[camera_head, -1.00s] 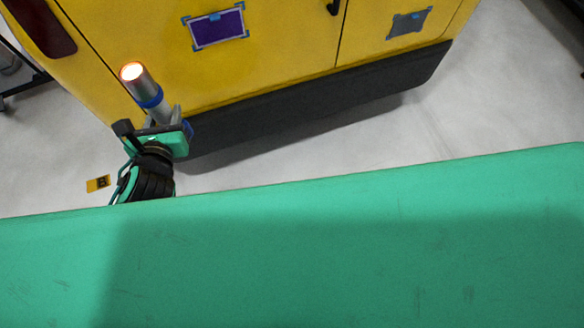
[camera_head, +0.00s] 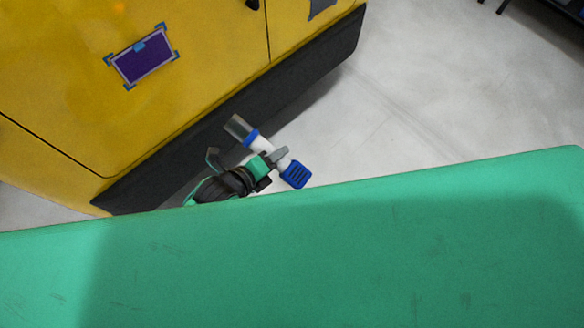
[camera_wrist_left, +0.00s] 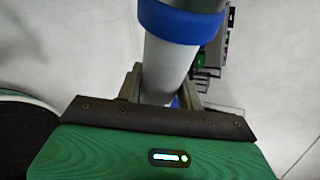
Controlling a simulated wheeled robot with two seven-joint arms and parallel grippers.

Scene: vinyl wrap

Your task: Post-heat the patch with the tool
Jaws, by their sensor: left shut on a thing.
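The purple patch (camera_head: 144,58) with blue corner marks is on the yellow vehicle side (camera_head: 215,70), in the upper left of the head view. My left gripper (camera_head: 276,157) is shut on the heat tool, a white and blue cylinder with a metal nozzle (camera_head: 238,127). The tool is right of and below the patch, well apart from it, with its nozzle tilted up and left and its blue end (camera_head: 295,174) toward the lower right. In the left wrist view the tool's grey barrel (camera_wrist_left: 168,65) stands between the fingers. My right gripper is not in view.
A dark sill (camera_head: 240,110) runs along the vehicle's lower edge, just behind the tool. A second grey patch (camera_head: 320,8) is partly cut off at the top. Open pale floor (camera_head: 440,100) lies to the right. A dark rack stands at the top right corner.

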